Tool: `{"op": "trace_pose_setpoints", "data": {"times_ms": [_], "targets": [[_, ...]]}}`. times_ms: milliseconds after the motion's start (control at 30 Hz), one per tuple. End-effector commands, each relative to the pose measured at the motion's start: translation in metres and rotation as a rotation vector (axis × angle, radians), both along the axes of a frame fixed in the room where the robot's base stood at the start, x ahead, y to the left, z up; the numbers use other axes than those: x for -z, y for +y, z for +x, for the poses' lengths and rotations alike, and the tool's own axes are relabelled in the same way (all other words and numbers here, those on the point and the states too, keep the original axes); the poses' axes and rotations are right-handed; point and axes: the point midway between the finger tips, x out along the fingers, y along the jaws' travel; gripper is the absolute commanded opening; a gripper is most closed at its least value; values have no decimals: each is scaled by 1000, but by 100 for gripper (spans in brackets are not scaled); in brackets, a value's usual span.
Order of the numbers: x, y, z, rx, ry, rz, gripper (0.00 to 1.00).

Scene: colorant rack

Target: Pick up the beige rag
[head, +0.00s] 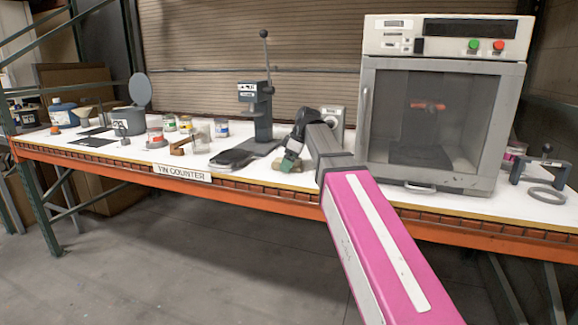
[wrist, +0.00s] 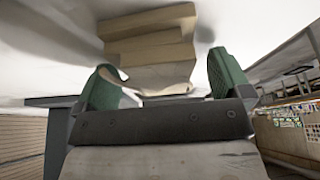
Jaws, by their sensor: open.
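The beige rag (wrist: 150,40) is a folded, layered stack lying on the white counter, seen ahead of my fingers in the wrist view. In the head view only a small beige part of the rag (head: 277,164) shows beside my gripper (head: 290,158), which hides some of it. My gripper (wrist: 162,83) has two green fingertips set wide apart with the rag's near part in line with the gap between them. I cannot tell if a finger touches it.
A grey press (head: 262,125) stands left of my gripper, with a dark flat object (head: 232,159) on the counter. A large oven-like cabinet (head: 440,120) stands to the right. Jars (head: 200,140) and a grey pot (head: 128,120) stand further left. The counter's front edge (head: 120,170) is close.

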Motion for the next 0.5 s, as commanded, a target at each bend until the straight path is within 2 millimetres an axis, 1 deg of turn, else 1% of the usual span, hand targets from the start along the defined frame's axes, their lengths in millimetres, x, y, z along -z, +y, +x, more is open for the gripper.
{"op": "trace_pose_setpoints", "data": {"times_ms": [167, 267, 300, 333, 500], "targets": [[1, 0, 0, 0, 0, 0, 96], [1, 0, 0, 0, 0, 0, 66], [1, 0, 0, 0, 0, 0, 53], [1, 0, 0, 0, 0, 0, 44], [1, 0, 0, 0, 0, 0, 43]]}}
